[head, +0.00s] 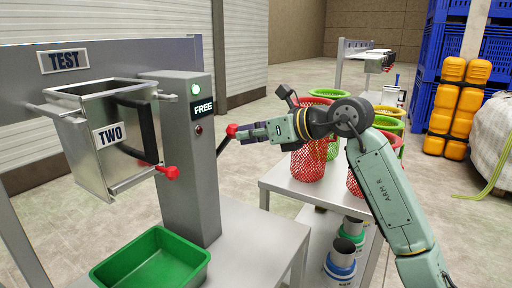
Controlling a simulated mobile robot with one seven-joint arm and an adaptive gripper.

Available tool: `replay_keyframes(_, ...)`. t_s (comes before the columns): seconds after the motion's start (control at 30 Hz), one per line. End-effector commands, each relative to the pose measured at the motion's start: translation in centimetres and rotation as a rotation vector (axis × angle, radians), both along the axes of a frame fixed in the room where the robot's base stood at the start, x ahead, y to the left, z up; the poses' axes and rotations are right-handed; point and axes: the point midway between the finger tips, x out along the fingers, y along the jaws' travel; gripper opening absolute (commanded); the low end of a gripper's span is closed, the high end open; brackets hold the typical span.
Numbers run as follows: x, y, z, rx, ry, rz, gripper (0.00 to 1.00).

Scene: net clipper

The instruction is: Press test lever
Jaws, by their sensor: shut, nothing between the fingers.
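The grey post (188,185) on the left bench carries a lit FREE display (203,108), a green light above it and a dark red button below. A thin dark lever (223,146) with a red ball knob (232,130) rises from the post's right side. My gripper (241,133) is shut and empty, its fingertips right at the knob from the right. I cannot tell whether they touch it. A TEST sign (63,61) is on the panel behind.
A green tray (150,262) sits on the bench below the box. Red and green mesh baskets (308,160) stand on a table behind my arm. Blue crates and orange containers (455,105) stand at the right.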

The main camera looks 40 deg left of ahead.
Motion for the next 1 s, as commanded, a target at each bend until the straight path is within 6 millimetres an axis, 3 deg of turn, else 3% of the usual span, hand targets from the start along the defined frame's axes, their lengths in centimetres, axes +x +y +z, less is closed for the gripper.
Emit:
replay_keyframes(0.3,-0.2,1.9,1.8,0.0,0.0,0.0,0.0)
replay_keyframes(1.0,-0.2,2.0,1.6,0.0,0.0,0.001,0.0)
